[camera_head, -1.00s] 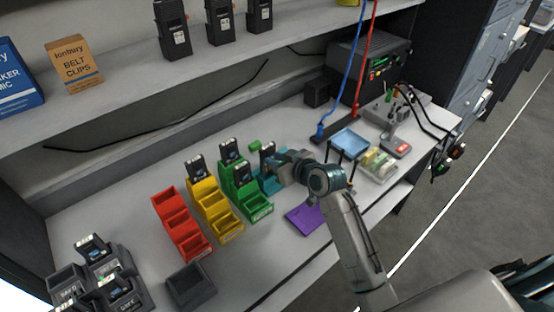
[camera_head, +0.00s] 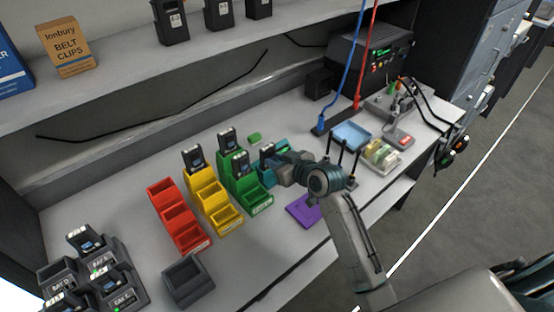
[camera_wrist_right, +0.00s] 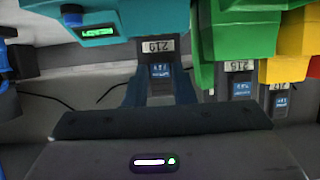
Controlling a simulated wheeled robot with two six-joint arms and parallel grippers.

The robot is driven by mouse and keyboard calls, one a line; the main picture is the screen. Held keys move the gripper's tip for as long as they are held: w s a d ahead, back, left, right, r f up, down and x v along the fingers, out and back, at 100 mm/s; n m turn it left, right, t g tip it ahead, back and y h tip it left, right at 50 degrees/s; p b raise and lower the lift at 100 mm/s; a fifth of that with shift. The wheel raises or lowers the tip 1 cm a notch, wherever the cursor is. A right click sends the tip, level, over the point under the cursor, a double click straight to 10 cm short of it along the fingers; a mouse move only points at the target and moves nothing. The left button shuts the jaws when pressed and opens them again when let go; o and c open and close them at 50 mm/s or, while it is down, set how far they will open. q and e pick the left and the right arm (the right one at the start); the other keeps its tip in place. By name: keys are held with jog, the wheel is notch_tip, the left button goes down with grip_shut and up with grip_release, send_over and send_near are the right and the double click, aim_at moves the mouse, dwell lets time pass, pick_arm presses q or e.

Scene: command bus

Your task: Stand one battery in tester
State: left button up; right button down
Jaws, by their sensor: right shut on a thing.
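A black battery (camera_wrist_right: 158,72) with a white label marked 219 stands between the fingers of my right gripper (camera_wrist_right: 159,90) in the right wrist view. The gripper is shut on it. In the head view the same battery (camera_head: 267,151) shows beside the green bins, partly hidden by the gripper (camera_head: 276,167). A teal box (camera_wrist_right: 100,15) with a lit green display is right at the battery's end in the wrist view. I cannot tell whether the battery sits in it or only against it. My left gripper is not in view.
Other batteries stand in the yellow (camera_head: 224,217) and green bins (camera_head: 259,199). Red bins (camera_head: 180,222) and an empty grey box (camera_head: 188,280) are further left. A purple pad (camera_head: 303,210) lies near the front edge. A blue tray (camera_head: 351,134) is to the right.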

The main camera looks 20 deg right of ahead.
jog(key=shift+f, duration=0.25)
dwell(0.6)
jog(key=c, duration=1.1)
grip_release()
jog(key=shift+c, duration=0.2)
jog(key=b+v, duration=0.1)
jog(key=v, duration=0.9)
jog(key=shift+s+d+b, duration=0.15)
jog(key=shift+s+b, duration=0.2)
jog(key=shift+b, duration=0.05)
